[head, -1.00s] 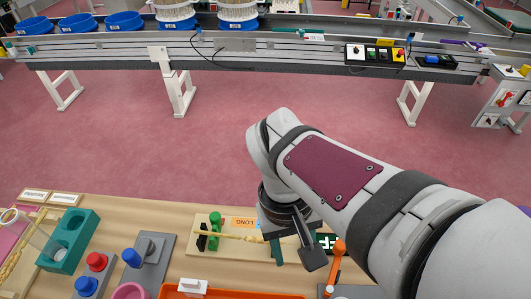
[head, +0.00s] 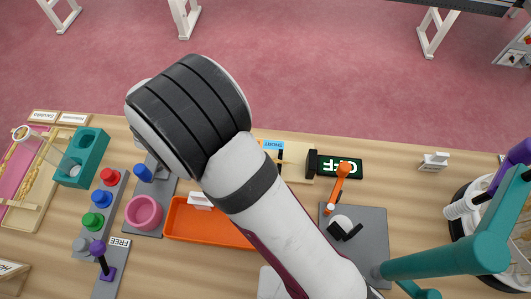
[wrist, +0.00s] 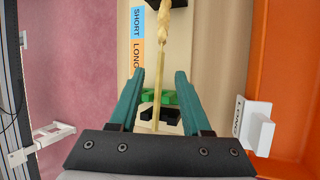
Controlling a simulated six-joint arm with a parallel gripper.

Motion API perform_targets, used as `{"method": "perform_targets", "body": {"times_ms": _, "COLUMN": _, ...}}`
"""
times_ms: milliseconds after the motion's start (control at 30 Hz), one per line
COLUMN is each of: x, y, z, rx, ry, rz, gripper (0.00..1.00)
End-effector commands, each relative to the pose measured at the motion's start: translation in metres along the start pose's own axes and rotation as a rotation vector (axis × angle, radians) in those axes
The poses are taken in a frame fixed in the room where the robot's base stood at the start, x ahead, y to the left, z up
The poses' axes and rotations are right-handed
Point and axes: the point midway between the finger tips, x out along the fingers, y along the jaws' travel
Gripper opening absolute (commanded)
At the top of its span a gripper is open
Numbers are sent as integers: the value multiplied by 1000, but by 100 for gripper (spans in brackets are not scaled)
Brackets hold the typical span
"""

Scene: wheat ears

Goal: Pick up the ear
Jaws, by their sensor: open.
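A straw-coloured wheat ear (wrist: 165,30) shows at the top of the wrist view, its upper end near a black block. Its thin stalk (wrist: 156,118) runs down to a green piece and a black block (wrist: 158,112). My gripper (wrist: 160,76) has two teal fingers, open, one on each side of the stalk line. They are apart from the stalk, and nothing is clamped. I cannot tell the height of the fingers above it. In the head view my arm hides the ear and my gripper.
A pale board (head: 298,160) with SHORT and LONG labels lies under the ear. An orange tray (head: 190,222) with a white label holder is close by. An OFF sign (head: 340,166), an orange lever (head: 338,186) and a teal jointed arm (head: 450,250) stand to the right.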

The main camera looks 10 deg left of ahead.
Motion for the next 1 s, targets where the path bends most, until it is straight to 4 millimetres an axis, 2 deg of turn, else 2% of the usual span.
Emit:
{"method": "perform_targets", "body": {"times_ms": 100, "x": 20, "y": -1, "z": 1, "rx": 1, "ry": -2, "rz": -2, "gripper": 48}}
{"method": "perform_targets", "body": {"times_ms": 200, "x": 25, "y": 0, "z": 1, "rx": 2, "ry": -1, "rz": -1, "gripper": 48}}
{"method": "perform_targets", "body": {"times_ms": 1000, "x": 28, "y": -2, "z": -1, "rx": 2, "ry": 0, "rz": -1, "gripper": 48}}
